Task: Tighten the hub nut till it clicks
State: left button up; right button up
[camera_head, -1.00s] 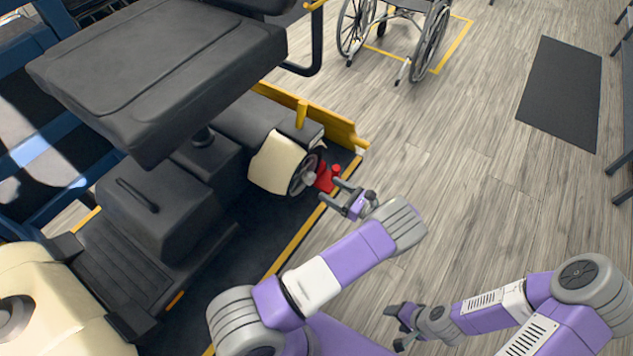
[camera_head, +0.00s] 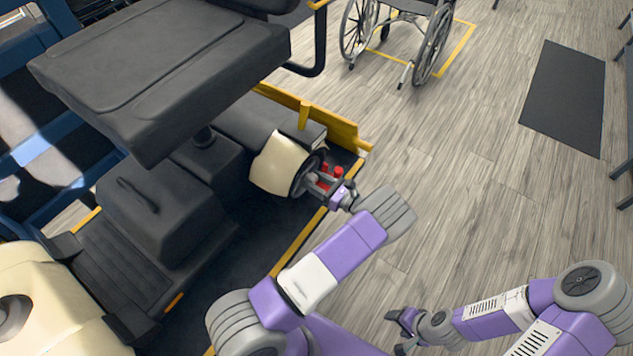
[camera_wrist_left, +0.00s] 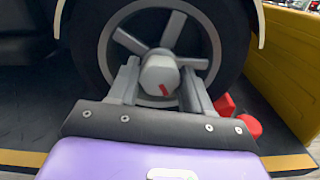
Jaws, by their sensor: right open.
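The hub nut (camera_wrist_left: 160,75) is a light grey knob with a red mark, at the centre of the spoked wheel (camera_wrist_left: 112,45) in the left wrist view. My left gripper (camera_head: 317,183) is at that wheel of the scooter (camera_head: 285,165). In the head view the nut is largely hidden by the fingers. My right gripper (camera_head: 393,331) is open and empty above the floor at the lower right.
A red part (camera_head: 338,171) sits just beside the wheel, close to my left gripper; it also shows in the wrist view (camera_wrist_left: 248,126). A yellow rail (camera_head: 340,130) runs behind the wheel. A wheelchair (camera_head: 405,35) and a dark mat (camera_head: 565,98) lie farther off. The floor between is clear.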

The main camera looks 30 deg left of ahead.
pick_arm(q)
jog(key=c, duration=0.6)
jog(key=shift+o, duration=0.2)
jog(key=shift+m, duration=0.4)
jog(key=m+p, duration=0.1)
jog(key=m, duration=0.7)
jog(key=shift+f+p, duration=0.15)
jog(key=shift+p, duration=0.15)
jog(key=m, duration=0.6)
jog(key=shift+f+m, duration=0.1)
jog(key=shift+m, duration=0.3)
jog(key=m, duration=0.6)
jog(key=shift+p, duration=0.35)
